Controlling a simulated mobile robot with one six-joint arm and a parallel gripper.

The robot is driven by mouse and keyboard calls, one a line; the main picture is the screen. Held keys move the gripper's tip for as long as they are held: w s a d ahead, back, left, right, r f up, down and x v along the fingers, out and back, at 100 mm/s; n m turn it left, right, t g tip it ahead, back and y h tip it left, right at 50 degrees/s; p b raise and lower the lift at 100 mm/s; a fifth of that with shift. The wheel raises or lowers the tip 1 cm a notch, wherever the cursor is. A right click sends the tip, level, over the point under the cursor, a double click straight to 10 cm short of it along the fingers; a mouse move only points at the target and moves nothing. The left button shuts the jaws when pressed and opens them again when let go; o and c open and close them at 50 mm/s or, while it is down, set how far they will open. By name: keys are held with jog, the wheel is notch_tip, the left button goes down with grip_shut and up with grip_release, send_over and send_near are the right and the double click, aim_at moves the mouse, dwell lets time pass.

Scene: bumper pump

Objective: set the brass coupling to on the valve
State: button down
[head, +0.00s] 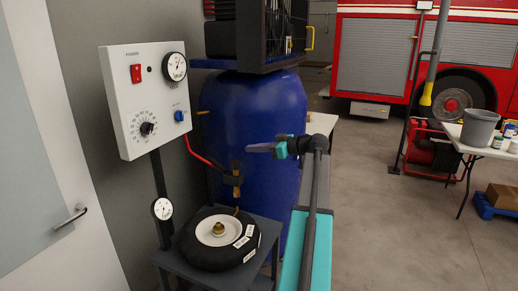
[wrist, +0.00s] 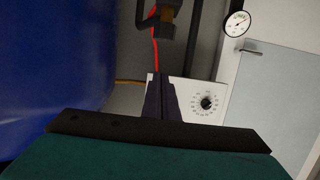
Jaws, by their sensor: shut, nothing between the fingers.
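The brass coupling (head: 236,191) hangs upright in a dark clip beside the blue tank, at the end of a red hose. In the wrist view a brown-gold part of it (wrist: 171,13) shows at the top edge, partly hidden by the clip. The valve (head: 218,228) is a small brass fitting on the white centre plate of a round black bumper (head: 200,253), below the clip. My gripper (head: 250,148) is shut and empty, pointing left, above and right of the coupling and apart from it. Its shut fingers also show in the wrist view (wrist: 160,100).
A white control panel (head: 150,100) with a red switch, dial, blue knob and gauge stands left. A second gauge (head: 162,209) sits on its post. The blue tank (head: 258,115) is close behind my gripper. The bumper lies on a dark stand (head: 265,228).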

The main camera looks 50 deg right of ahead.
jog(key=p, duration=0.2)
send_over(239, 167)
jog(key=f, duration=0.1)
jog(key=shift+s+d+f+p, duration=0.15)
jog(key=shift+s+f+p, duration=0.1)
jog(key=shift+f, duration=0.85)
jog(key=shift+s+d+f+p, duration=0.1)
jog(key=shift+s+f, duration=0.1)
jog(key=shift+f, duration=0.9)
jog(key=shift+f, duration=0.1)
notch_tip(239, 167, down, 4)
jog(key=b, duration=0.4)
jog(key=shift+r, duration=0.25)
jog(key=shift+s+f, duration=0.1)
